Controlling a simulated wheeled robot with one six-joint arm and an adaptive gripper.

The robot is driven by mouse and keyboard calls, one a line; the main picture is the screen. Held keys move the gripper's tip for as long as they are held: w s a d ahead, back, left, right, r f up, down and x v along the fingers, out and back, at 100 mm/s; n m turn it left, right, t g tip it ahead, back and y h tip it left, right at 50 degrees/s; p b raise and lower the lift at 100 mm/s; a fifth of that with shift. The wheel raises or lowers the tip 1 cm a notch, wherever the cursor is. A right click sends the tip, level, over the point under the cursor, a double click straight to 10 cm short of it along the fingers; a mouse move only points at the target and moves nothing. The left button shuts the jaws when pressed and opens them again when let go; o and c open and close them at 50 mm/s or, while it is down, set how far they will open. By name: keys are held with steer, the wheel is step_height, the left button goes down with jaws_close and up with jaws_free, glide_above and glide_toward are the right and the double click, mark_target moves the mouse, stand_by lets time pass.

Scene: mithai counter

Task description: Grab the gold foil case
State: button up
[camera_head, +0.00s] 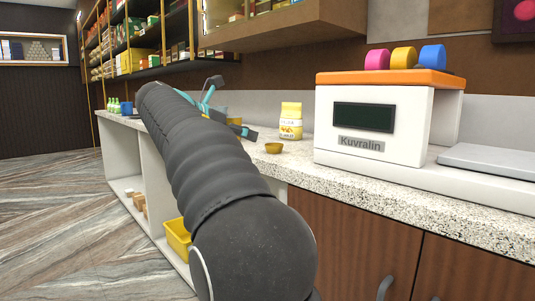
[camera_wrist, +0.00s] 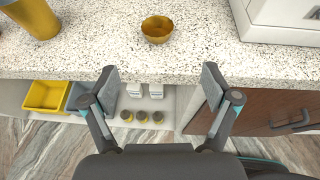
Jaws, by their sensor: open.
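The gold foil case (camera_head: 274,148) is a small, open, fluted cup standing upright on the speckled counter, left of the white scale in the head view. In the wrist view the case (camera_wrist: 157,29) sits near the top middle, a little back from the counter's front edge. My gripper (camera_wrist: 160,82) is open and empty. Its two fingers are spread wide below the case in the wrist view, apart from it, over the counter's front edge. In the head view my gripper (camera_head: 230,106) is partly hidden behind my arm, left of the case.
A white scale (camera_head: 390,128) labelled Kuvralin stands right of the case. A larger gold cup (camera_wrist: 34,17) is at the wrist view's upper left. Below the counter, an open shelf holds a yellow bin (camera_wrist: 47,96) and several small jars.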

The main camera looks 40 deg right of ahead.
mark_target(271, 152)
steer(key=b+x, duration=0.1)
steer(key=x, duration=0.6)
steer(key=shift+f, duration=0.1)
steer(key=shift+r+b+x, duration=0.2)
steer(key=shift+b+x, duration=0.3)
steer(key=shift+x, duration=2.7)
steer(key=shift+w, duration=0.15)
steer(key=c, duration=0.8)
